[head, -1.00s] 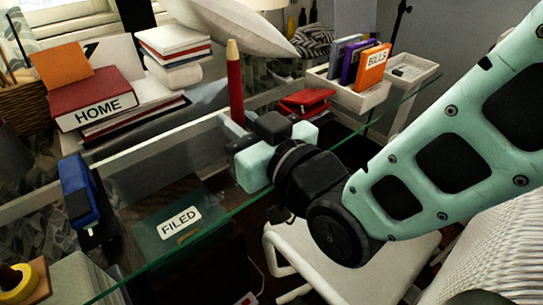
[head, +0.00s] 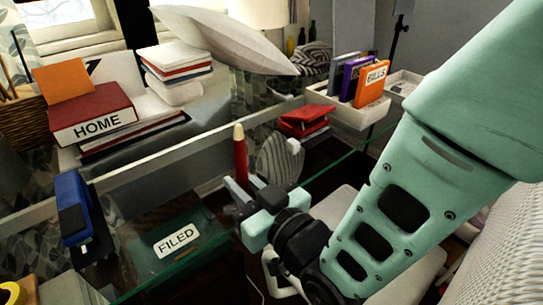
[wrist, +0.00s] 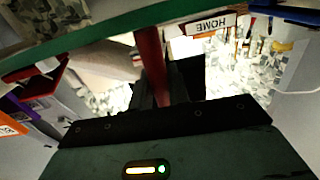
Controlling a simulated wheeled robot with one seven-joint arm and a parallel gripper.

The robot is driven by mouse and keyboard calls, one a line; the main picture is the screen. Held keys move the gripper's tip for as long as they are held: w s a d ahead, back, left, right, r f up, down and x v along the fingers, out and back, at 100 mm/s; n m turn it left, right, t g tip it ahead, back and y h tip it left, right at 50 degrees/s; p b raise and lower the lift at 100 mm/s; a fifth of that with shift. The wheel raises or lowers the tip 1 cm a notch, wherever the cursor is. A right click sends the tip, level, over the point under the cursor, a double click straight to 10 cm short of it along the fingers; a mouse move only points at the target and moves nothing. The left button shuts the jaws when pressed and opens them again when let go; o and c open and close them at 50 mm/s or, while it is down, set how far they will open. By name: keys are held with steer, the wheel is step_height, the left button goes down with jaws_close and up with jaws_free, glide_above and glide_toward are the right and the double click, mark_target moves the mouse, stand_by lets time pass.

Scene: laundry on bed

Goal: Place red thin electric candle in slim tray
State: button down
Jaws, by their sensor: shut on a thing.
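The red thin candle (head: 241,160) with a pale tan tip stands upright in my gripper (head: 250,203). My gripper is shut on its lower part, over the glass desk's edge. In the wrist view the candle (wrist: 151,60) runs up from between the dark fingers (wrist: 160,95); its tip is out of view. Two white trays are at the back right: one (head: 347,116) holds upright books, the other (head: 405,82) is behind it, partly hidden by my arm. I cannot tell which is the slim tray. The candle is apart from both.
Red books (head: 305,120) lie left of the book tray. A blue stapler-like object (head: 75,210) is on the glass at left. The HOME book stack (head: 95,112) and white books (head: 178,60) are farther back. A FILED folder (head: 178,240) shows through the glass. A white chair stands in front.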

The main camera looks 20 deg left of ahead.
steer(key=shift+f+b, duration=0.3)
steer(key=shift+b, duration=0.05)
steer(key=c, duration=1.3)
jaws_free()
steer(key=shift+r, duration=0.1)
steer(key=shift+c, duration=0.2)
steer(key=shift+p, duration=0.45)
